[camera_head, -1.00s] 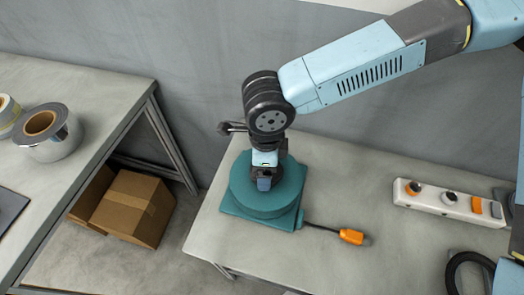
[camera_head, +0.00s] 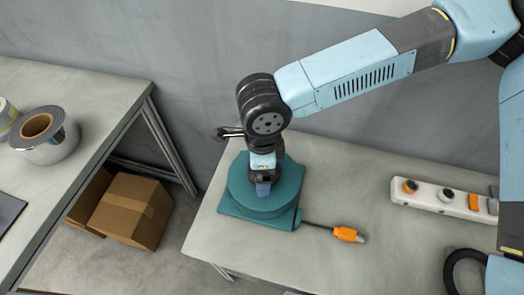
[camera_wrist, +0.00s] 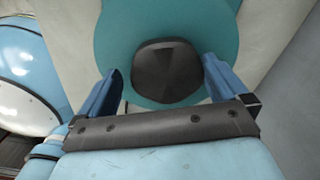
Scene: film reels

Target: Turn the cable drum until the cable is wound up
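The cable drum (camera_head: 240,200) is a teal round body on a square teal base, standing on the grey table. A short black cable (camera_head: 316,225) leaves its right side and ends in an orange plug (camera_head: 345,234) lying on the table. My gripper (camera_head: 263,188) points down at the drum's top, and the arm hides part of it. In the wrist view, a dark faceted knob (camera_wrist: 166,70) sits on the teal drum (camera_wrist: 113,30). My two blue fingers (camera_wrist: 162,82) stand either side of the knob. A gap shows at the left finger; the right finger is close to the knob, contact unclear.
A white power strip (camera_head: 440,197) lies on the table at right, with a black coil (camera_head: 452,268) nearer the front. A second table (camera_head: 100,85) at left holds rolls of tape (camera_head: 45,145). Cardboard boxes (camera_head: 130,208) sit below it. A grey wall (camera_head: 190,60) stands behind.

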